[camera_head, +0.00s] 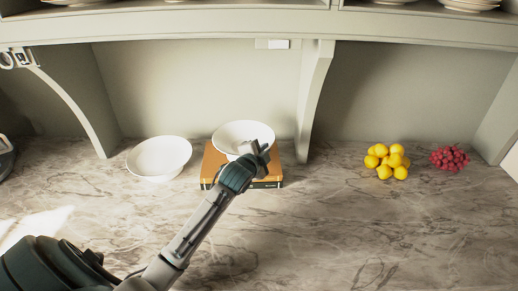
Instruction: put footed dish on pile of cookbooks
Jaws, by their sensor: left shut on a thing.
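A white footed dish (236,132) is upright over the pile of cookbooks (210,168), an orange-brown stack on the marble counter. My left gripper (262,150) is shut on the dish at its right rim. The arm and gripper hide the right part of the books and some of the dish's underside. I cannot tell whether the dish's foot touches the top book. A second white bowl (158,158) stands on the counter left of the books. My right gripper is not in view.
Yellow lemons (386,161) and red grapes (449,158) lie to the right on the marble counter (330,235). A shelf bracket (315,95) comes down behind and right of the books. An overhead shelf (200,24) crosses the top. The front counter is clear.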

